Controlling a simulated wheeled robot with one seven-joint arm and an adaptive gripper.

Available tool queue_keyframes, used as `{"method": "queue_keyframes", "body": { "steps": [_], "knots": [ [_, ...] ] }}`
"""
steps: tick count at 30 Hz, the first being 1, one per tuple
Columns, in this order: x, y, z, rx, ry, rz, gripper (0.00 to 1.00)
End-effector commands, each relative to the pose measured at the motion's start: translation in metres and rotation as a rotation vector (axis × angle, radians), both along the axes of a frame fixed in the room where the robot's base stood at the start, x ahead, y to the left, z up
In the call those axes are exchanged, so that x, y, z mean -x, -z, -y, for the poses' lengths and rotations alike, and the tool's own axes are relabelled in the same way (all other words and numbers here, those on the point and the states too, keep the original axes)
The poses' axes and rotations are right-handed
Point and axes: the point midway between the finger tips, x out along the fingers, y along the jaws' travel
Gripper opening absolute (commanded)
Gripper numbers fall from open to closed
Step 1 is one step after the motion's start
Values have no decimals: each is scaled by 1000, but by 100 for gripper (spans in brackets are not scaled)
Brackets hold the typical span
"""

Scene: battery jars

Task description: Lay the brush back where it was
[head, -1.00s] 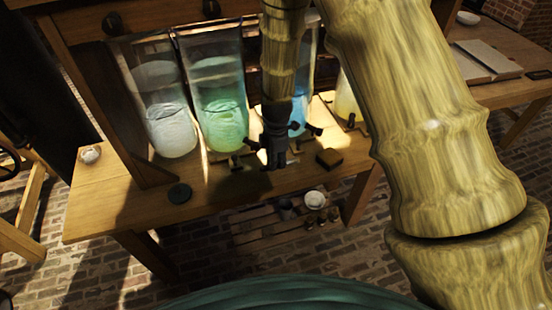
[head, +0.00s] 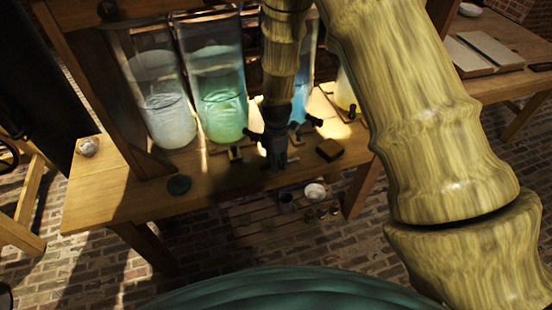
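My gripper (head: 278,160), dark and pointing down, is over the front part of the wooden bench (head: 105,195), in front of the glass jars. Its fingers are small and dark here, and I cannot tell whether they are apart or hold anything. I cannot make out a brush for certain. A small brown block-like thing (head: 329,151) lies on the bench just right of my gripper; I cannot tell whether it is the brush. My arm hides part of the bench and jars behind it.
Tall jars hold whitish (head: 170,120), green (head: 221,112) and blue (head: 299,105) liquid; a yellowish one (head: 346,92) is partly hidden. A dark disc (head: 179,185) lies at the bench front. A white bowl (head: 314,191) is on a low slatted rack. The bench's left front is clear.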

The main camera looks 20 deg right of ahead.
Motion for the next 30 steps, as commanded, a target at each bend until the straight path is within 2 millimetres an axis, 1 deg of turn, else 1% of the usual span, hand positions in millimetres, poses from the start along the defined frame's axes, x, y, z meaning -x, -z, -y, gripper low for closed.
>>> {"method": "queue_keyframes", "body": {
  "steps": [8, 11, 16, 30],
  "knots": [
    [0, -1, 0, 0, 0, 0, 42],
    [0, -5, 0, 0, 0, 1, 42],
    [-1, -24, 0, -1, 1, 3, 42],
    [-1, -96, 1, -1, 0, 3, 42]
  ]
}}
